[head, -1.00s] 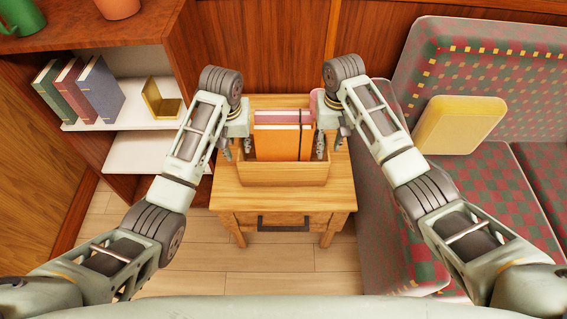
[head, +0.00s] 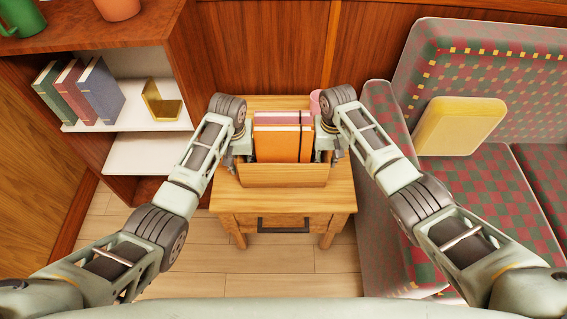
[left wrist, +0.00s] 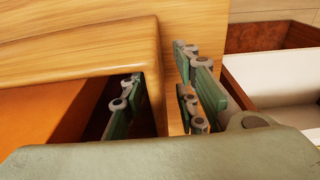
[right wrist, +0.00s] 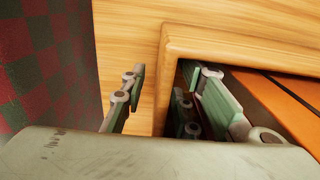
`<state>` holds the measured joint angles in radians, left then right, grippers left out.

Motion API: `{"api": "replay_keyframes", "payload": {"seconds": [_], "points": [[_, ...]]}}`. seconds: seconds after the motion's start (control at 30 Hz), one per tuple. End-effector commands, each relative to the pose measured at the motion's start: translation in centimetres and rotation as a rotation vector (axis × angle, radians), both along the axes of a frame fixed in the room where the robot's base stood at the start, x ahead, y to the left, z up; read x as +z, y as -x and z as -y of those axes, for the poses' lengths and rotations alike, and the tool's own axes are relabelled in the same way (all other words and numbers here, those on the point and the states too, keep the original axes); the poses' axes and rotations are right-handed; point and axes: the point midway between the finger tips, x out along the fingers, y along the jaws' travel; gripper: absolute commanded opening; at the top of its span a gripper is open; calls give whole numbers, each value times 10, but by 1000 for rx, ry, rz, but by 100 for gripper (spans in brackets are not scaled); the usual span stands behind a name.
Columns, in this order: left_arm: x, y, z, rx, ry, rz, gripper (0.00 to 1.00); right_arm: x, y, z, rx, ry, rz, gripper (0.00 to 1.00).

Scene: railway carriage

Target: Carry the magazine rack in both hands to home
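The magazine rack (head: 283,176) is a light wooden box on a small wooden table (head: 228,196). It holds an orange magazine (head: 278,146) and a pink one behind it. My left gripper (head: 240,157) straddles the rack's left side wall, one finger inside and one outside, as the left wrist view shows (left wrist: 160,100). My right gripper (head: 327,152) straddles the right side wall the same way, seen in the right wrist view (right wrist: 163,95). Both grippers are open, with gaps between the outer fingers and the walls. In the head view the fingertips are partly hidden.
A bookshelf (head: 165,25) with several books and a yellow object (head: 162,105) stands left. A checked seat (head: 470,200) with a yellow cushion (head: 458,125) is right. A pink object (head: 316,101) stands behind the rack. Bare floor (head: 275,285) shows before the table.

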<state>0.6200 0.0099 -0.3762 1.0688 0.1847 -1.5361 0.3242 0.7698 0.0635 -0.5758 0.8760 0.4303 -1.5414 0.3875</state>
Motion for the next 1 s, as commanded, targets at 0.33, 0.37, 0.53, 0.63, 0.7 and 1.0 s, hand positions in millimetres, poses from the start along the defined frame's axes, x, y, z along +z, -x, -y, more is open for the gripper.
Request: {"api": "replay_keyframes", "payload": {"seconds": [0.33,0.37,0.53,0.63,0.7,1.0], "points": [[0,0,0,0,0,0,5,0,0,0,0,0,0,5],[0,0,0,0,0,0,3,0,0,0,0,0,0,3],[1,0,0,0,0,0,0,0,0,0,0,0,0,0],[1,0,0,0,0,0,0,0,0,0,0,0,0,0],[1,0,0,0,0,0,0,0,0,0,0,0,0,0],[1,0,0,1,0,0,0,1,0,0,0,0,0,0]]}}
